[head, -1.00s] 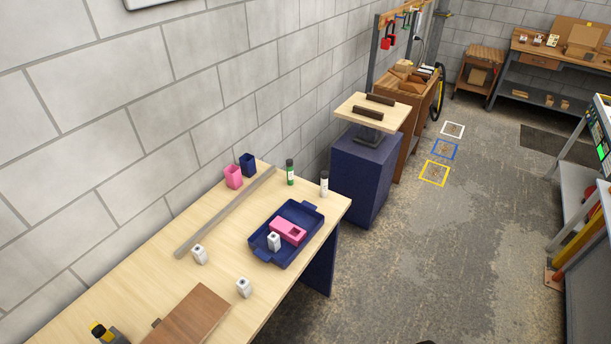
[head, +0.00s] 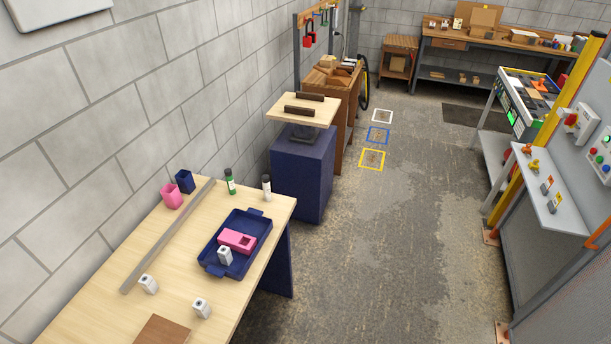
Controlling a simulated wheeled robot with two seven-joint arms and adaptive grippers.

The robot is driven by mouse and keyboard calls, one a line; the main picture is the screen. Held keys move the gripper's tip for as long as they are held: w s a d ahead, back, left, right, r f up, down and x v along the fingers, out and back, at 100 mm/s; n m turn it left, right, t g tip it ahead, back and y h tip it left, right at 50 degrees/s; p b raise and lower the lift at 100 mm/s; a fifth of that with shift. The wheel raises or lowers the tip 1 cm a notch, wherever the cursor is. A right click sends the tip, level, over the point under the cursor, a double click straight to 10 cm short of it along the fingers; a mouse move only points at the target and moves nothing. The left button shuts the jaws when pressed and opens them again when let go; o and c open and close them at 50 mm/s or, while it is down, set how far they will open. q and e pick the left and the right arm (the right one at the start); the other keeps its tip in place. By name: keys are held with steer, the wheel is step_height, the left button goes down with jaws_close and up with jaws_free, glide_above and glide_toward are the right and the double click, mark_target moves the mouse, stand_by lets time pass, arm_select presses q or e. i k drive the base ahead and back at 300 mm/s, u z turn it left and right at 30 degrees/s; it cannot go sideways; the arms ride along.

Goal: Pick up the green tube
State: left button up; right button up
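The green tube (head: 230,182) stands upright near the far end of the light wooden table (head: 186,238), with a dark cap and a pale band on it. A white tube (head: 266,188) with a dark cap stands to its right, apart from it, near the table's far right corner. Neither of my grippers shows in the head view.
A blue tray (head: 209,258) holding a pink block (head: 238,240) and a white piece lies nearer than the tubes. A grey bar (head: 168,236), pink cup (head: 171,196) and blue cup (head: 185,181) are to the left. Floor right of the table is clear.

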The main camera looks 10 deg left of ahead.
mark_target(228, 174)
steer(key=z, duration=0.4)
steer(key=i, duration=2.5)
steer(key=u, duration=3.45)
